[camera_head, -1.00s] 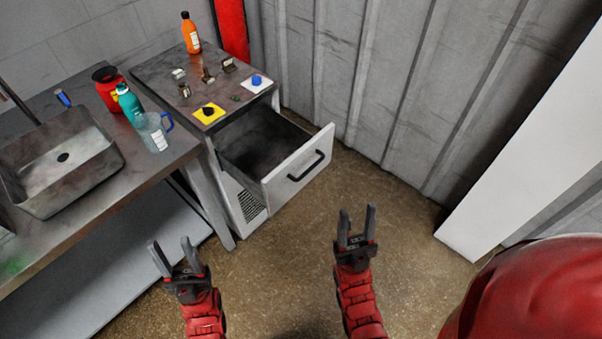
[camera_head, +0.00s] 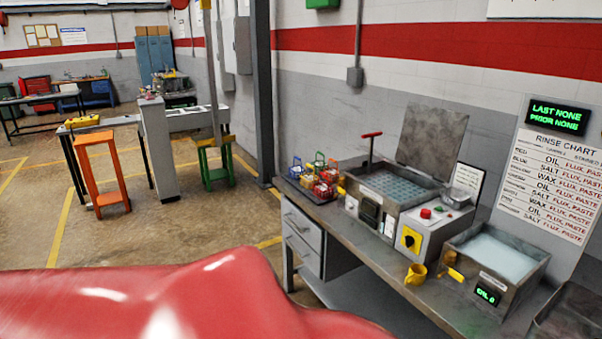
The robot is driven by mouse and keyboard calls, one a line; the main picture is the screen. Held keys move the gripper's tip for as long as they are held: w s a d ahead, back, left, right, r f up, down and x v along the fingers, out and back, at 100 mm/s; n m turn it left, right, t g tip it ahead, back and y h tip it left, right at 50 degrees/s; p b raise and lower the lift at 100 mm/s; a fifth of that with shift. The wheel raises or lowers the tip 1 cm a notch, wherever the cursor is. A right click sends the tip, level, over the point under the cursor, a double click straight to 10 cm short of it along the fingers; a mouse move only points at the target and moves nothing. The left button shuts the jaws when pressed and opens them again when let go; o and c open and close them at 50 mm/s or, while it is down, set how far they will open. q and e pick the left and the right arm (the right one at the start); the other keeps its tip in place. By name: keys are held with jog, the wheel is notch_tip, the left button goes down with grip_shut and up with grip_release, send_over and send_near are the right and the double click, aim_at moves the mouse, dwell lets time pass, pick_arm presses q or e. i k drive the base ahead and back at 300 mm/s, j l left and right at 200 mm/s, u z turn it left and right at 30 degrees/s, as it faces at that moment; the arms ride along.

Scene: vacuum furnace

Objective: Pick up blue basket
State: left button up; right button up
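Several small baskets stand close together on a dark tray (camera_head: 322,197) at the left end of the long bench. One basket with blue on its handle (camera_head: 296,168) stands at the left of the group. The others show red, yellow and green parts, and a red one (camera_head: 323,189) is at the front. The baskets are small in the picture and overlap, so their exact colours are hard to tell. Neither of my grippers is in view. A large red part of my own body fills the lower left.
The grey bench (camera_head: 372,240) runs along the right wall with a square tank (camera_head: 390,188), a control box with a yellow switch (camera_head: 411,238), a yellow mug (camera_head: 416,274) and a second tank (camera_head: 497,258). An orange stand (camera_head: 103,170) and green stool (camera_head: 216,165) stand beyond open floor.

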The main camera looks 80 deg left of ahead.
aim_at(295, 172)
jog(key=u, duration=2.75)
jog(key=i+j+z, duration=0.25)
jog(key=i+j, duration=2.7)
